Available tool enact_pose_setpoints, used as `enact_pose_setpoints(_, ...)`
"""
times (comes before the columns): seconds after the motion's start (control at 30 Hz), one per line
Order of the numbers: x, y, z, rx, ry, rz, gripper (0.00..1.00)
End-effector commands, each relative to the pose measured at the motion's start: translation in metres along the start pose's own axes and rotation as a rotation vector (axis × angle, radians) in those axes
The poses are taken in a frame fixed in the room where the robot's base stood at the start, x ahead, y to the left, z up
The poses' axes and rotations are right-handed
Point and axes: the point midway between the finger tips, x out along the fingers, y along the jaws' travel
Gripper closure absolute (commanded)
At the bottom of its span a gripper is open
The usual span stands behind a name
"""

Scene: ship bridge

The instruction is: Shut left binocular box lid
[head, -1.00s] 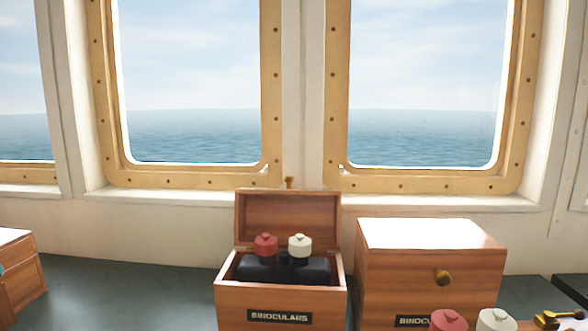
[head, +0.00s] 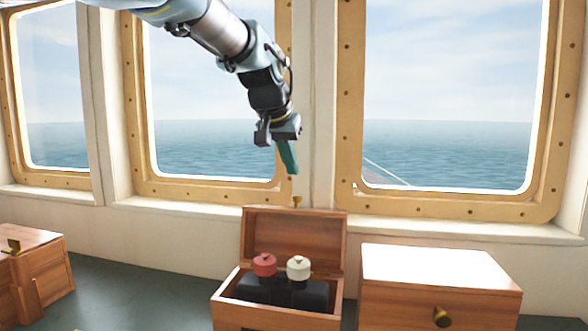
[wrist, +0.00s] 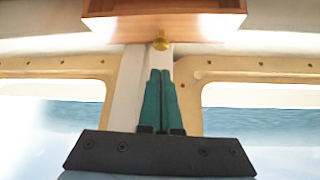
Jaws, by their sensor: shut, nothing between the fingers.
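The left binocular box (head: 285,313) is a wooden box on the counter in the head view. Its lid (head: 293,238) stands raised at the back, with a brass knob (head: 297,201) at its top edge. Dark binoculars (head: 285,291) with one red and one white cap lie inside. My gripper (head: 292,172) is above the lid, apart from it, with its teal fingers together and empty. In the wrist view, the fingers (wrist: 160,85) point toward the brass knob (wrist: 161,41) and the lid's wooden edge (wrist: 164,27), with a gap between.
A second wooden box (head: 440,290) with its lid down and a brass knob stands just to the right. Another wooden box (head: 40,265) is at the far left. Windows and a pale sill (head: 400,213) run behind the counter (head: 130,295). Green counter is bare between the left boxes.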

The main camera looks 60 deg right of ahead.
Motion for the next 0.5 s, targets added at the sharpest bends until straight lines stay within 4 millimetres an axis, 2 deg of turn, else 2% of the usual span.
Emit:
enact_pose_setpoints(0.3, 0.056, 0.0, 0.0, -0.001, -0.004, -0.001, 1.0)
enact_pose_setpoints(0.5, 0.076, -0.001, 0.0, -0.001, -0.001, -0.001, 1.0)
